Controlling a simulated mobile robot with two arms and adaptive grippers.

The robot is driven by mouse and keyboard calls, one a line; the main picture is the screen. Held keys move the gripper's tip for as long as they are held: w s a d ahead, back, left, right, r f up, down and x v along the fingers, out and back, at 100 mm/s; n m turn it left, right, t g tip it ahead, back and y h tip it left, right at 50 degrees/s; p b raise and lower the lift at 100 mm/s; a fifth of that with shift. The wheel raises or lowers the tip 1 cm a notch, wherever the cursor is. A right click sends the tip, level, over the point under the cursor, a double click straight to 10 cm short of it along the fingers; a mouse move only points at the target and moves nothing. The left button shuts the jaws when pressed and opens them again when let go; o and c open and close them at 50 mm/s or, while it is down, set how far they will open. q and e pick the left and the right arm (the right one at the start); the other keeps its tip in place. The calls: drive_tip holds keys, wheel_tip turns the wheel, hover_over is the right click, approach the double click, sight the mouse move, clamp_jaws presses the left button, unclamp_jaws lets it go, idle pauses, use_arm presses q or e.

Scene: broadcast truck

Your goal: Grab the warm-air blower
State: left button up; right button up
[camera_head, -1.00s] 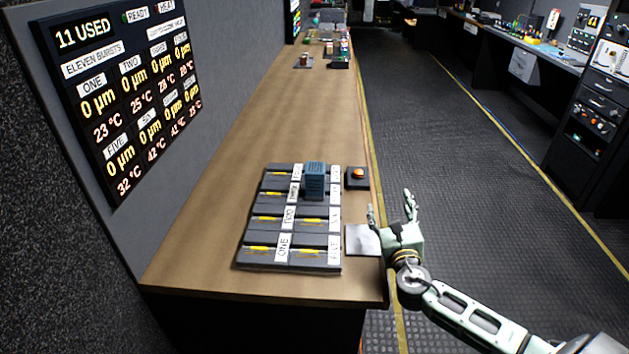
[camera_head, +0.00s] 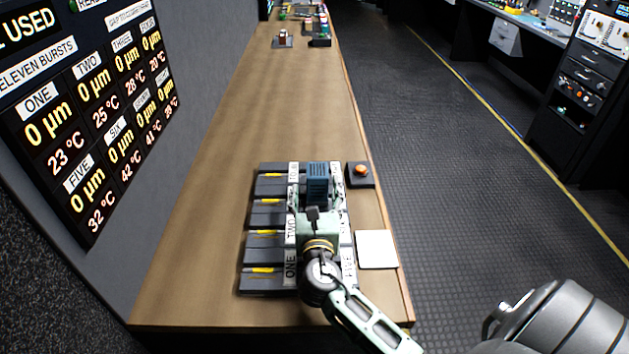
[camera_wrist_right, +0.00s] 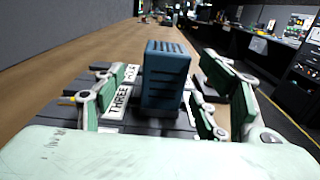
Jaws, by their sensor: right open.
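The warm-air blower is most likely the blue ribbed block (camera_head: 317,180) that stands upright on the labelled grey board (camera_head: 262,248). It also shows in the right wrist view (camera_wrist_right: 166,78), straight ahead between my fingers. My right gripper (camera_head: 314,200) is over the board, just on the near side of the blue block. In the right wrist view my right gripper (camera_wrist_right: 165,100) is open, with one finger to each side of the block. I cannot tell whether either finger touches it. My left gripper is not in view.
An orange button on a dark box (camera_head: 360,172) stands right of the block. A white square pad (camera_head: 377,249) lies near the table's right edge. A display panel (camera_head: 85,105) is on the left wall.

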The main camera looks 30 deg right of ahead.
sight(318, 185)
drive_tip(key=x, duration=0.2)
drive_tip(key=p+x, duration=0.1)
drive_tip(key=shift+w+d+r, duration=0.15)
drive_tip(key=shift+d+r, duration=0.15)
drive_tip(key=shift+d, duration=0.15)
drive_tip(key=shift+x, duration=1.15)
drive_tip(key=shift+f, duration=0.25)
drive_tip(key=c, duration=1.6)
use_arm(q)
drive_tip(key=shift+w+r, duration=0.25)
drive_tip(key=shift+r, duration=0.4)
use_arm(e)
drive_tip(key=shift+r, duration=0.1)
clamp_jaws()
